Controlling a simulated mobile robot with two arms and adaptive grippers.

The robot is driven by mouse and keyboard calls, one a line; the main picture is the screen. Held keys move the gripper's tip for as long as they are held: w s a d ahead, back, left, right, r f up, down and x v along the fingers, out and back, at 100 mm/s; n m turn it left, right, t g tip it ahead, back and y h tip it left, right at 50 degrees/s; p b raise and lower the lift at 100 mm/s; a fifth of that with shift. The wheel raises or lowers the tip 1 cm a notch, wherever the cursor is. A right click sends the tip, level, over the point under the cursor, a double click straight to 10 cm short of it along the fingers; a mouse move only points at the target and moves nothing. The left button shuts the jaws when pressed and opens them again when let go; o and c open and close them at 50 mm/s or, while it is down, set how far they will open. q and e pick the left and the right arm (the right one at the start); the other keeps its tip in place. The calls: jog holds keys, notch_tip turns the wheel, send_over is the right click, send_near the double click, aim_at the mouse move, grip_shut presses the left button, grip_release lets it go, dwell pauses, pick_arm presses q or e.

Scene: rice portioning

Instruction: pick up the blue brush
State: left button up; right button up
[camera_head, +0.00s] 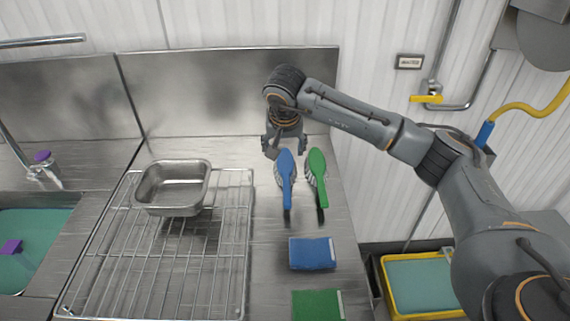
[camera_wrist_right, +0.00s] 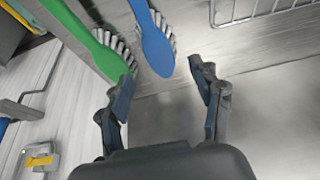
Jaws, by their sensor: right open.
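The blue brush (camera_head: 286,178) lies on the steel counter, its head toward the back wall and its handle toward the front. My right gripper (camera_head: 271,150) is at the back of the counter, just behind the blue brush's head. In the right wrist view the open, empty fingers (camera_wrist_right: 165,88) have the tip of the blue brush (camera_wrist_right: 155,45) just ahead of the gap between them. The green brush (camera_head: 317,175) lies close to the right of the blue one in the head view; it also shows in the right wrist view (camera_wrist_right: 80,35). My left gripper is not in view.
A wire rack (camera_head: 150,262) with a steel pan (camera_head: 150,203) stands left of the brushes. A blue sponge (camera_head: 312,253) and a green sponge (camera_head: 316,305) lie in front. A yellow bin (camera_head: 386,285) stands right of the counter. A sink (camera_head: 45,235) is at left.

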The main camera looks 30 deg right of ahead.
aim_at(285, 165)
jog(key=x, duration=0.4)
jog(key=shift+f+p, duration=0.15)
jog(key=shift+p, duration=0.2)
jog(key=shift+w+d+f, duration=0.1)
jog(key=shift+w+f, duration=0.1)
jog(key=shift+f, duration=0.15)
jog(key=shift+w+d+f+p, duration=0.15)
jog(key=shift+f+p, duration=0.3)
jog(key=shift+f, duration=0.15)
jog(key=p+x, duration=0.1)
jog(key=x, duration=0.2)
jog(key=shift+d+f, duration=0.15)
jog(key=shift+f, duration=0.05)
jog(key=shift+w+f, duration=0.1)
jog(key=shift+f, duration=0.15)
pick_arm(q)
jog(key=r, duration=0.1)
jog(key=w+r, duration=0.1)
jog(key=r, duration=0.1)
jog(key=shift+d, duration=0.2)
pick_arm(e)
jog(key=c, duration=1.2)
jog(key=shift+c, duration=0.5)
jog(key=shift+r, duration=0.1)
